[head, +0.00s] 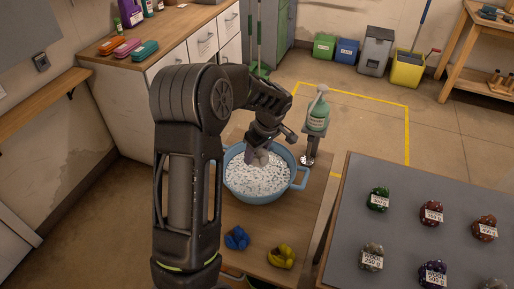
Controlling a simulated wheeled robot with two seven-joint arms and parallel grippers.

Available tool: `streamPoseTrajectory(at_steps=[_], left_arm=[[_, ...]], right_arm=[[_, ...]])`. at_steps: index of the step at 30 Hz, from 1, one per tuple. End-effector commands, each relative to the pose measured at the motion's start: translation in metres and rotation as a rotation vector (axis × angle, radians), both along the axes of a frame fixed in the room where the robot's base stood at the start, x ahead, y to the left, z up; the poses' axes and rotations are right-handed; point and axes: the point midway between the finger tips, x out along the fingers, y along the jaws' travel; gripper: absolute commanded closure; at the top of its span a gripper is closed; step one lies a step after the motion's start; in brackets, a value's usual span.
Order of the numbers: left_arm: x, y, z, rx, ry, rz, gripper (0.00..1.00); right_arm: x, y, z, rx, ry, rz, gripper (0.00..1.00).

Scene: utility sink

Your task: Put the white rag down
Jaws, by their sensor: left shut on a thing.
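My left gripper (264,146) reaches down over a blue two-handled tub (296,186). It is shut on a small pale greyish-white bundle, the white rag (257,158), held at the far part of the tub. The rag is low, at or just above the white speckled contents (258,181); I cannot tell whether it touches them. My gripper and wrist partly hide the rag. My right gripper is not in view.
A blue rag (237,238) and a yellow rag (281,256) lie on the wooden table (305,219) in front of the tub. A grey-topped table (404,212) with several labelled wool bundles is at right.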

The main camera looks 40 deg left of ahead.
Motion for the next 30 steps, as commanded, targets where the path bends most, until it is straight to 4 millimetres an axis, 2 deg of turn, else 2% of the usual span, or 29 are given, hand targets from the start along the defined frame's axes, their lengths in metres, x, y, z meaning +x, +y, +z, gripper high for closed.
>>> streamPoseTrajectory(at_steps=[1,3,10,15,25,26,30], left_arm=[[0.000,0.000,-0.010,0.000,0.002,0.001,0.84],[0.000,0.000,-0.019,0.000,0.001,0.000,0.84],[0.000,0.000,-0.041,0.000,0.001,0.000,0.84],[0.000,0.000,-0.047,0.000,0.000,0.001,0.84],[0.000,0.000,-0.048,0.001,-0.001,0.000,0.84],[0.000,0.000,-0.048,0.000,0.000,0.000,0.42],[0.000,0.000,-0.048,0.001,0.000,0.000,0.31]], right_arm=[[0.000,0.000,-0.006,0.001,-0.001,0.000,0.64],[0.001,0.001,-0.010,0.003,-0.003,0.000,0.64],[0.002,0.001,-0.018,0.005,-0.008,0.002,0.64],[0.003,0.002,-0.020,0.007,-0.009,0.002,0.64],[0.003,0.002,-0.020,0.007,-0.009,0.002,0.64],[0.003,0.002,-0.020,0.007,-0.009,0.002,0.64],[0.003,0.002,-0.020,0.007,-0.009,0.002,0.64]])
